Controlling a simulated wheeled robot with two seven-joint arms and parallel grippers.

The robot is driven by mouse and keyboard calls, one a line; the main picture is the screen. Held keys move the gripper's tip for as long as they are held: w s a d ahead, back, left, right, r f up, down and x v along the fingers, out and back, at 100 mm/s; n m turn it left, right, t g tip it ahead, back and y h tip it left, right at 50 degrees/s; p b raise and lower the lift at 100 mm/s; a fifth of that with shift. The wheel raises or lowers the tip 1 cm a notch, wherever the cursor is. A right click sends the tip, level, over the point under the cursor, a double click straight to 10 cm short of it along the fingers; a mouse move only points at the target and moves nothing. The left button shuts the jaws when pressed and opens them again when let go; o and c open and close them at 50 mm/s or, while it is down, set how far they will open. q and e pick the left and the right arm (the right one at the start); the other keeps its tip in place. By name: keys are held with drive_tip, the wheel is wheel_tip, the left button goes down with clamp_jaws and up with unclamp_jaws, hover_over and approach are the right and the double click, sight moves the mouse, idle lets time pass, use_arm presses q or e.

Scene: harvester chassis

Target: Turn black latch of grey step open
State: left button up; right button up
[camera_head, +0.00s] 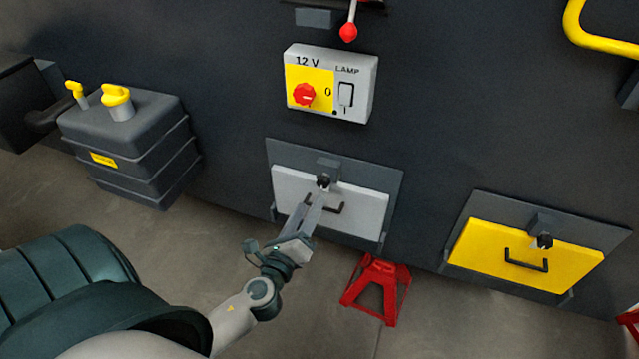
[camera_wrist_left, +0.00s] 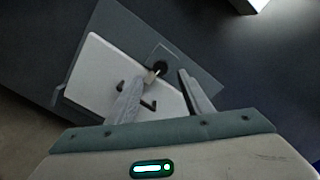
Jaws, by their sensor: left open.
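The grey step (camera_head: 358,205) is a light grey panel with a black handle, set in a dark frame on the dark wall. Its black latch (camera_head: 323,181) sits at the panel's top edge. My left gripper (camera_head: 316,197) is in front of the panel with its fingertips just below the latch. In the left wrist view, the latch (camera_wrist_left: 160,68) shows ahead of the open fingers (camera_wrist_left: 166,88), and the grey step (camera_wrist_left: 95,75) lies to the left. The fingers partly hide the handle. I cannot tell whether a fingertip touches the latch. My right gripper is not in view.
A yellow step (camera_head: 490,252) with its own latch is to the right. A control box (camera_head: 361,88) with a red knob is above. A red stand (camera_head: 376,289) is on the floor below. A dark tank (camera_head: 135,140) with yellow caps is at the left.

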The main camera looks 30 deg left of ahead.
sight(321, 185)
use_arm(q)
drive_tip(key=p+x, duration=0.1)
drive_tip(key=x, duration=0.7)
drive_tip(key=shift+w, duration=0.1)
drive_tip(key=c, duration=1.1)
